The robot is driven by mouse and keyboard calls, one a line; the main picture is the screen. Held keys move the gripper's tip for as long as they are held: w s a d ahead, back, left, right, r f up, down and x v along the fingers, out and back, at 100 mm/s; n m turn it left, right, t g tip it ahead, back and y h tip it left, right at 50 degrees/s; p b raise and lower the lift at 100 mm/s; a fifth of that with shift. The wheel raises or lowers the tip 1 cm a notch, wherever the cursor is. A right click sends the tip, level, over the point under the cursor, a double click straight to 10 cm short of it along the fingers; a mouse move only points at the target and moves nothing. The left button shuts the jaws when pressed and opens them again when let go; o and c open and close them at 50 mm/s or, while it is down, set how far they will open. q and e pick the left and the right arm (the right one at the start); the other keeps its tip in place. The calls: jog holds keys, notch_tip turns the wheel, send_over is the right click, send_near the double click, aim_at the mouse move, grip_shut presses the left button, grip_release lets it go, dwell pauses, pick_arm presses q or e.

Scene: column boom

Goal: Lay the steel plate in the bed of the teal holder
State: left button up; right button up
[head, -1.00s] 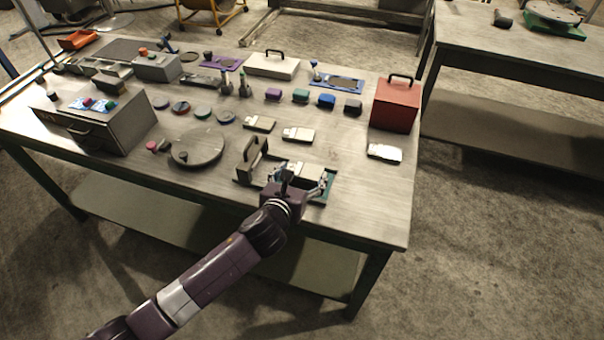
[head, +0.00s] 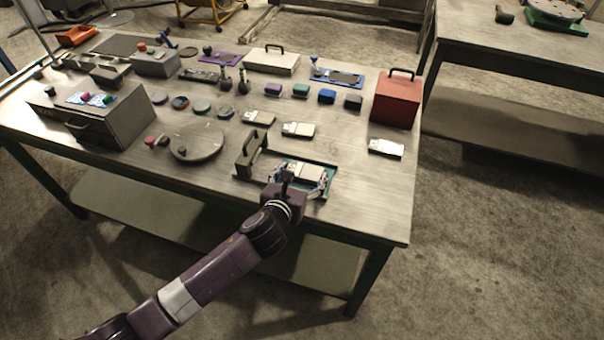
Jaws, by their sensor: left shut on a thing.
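The steel plate (head: 306,171) is a pale flat piece near the front edge of the workbench. My left gripper (head: 301,182) is shut on it, with a finger on either side. The teal holder (head: 331,177) lies on the bench under and around the plate; its rim shows behind and to the right. The plate is over the holder's bed. I cannot tell whether it touches the bed, as my gripper hides the near side. My right gripper is not in view.
A dark upright handled block (head: 251,155) stands just left of the holder. Similar pale plates lie behind (head: 299,129) and to the right (head: 386,147). A round grey disc (head: 196,142) lies further left. The bench's front right is clear.

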pick_arm(q)
jog(key=shift+r+p, duration=0.2)
jog(key=shift+p, duration=0.1)
jog(key=shift+f, duration=0.1)
dwell(0.9)
jog(key=shift+s+f, duration=0.1)
jog(key=shift+f, duration=0.1)
jog(key=o, duration=1.9)
jog(key=shift+c, duration=0.2)
jog(key=shift+o, duration=1.1)
jog(key=shift+f, duration=0.15)
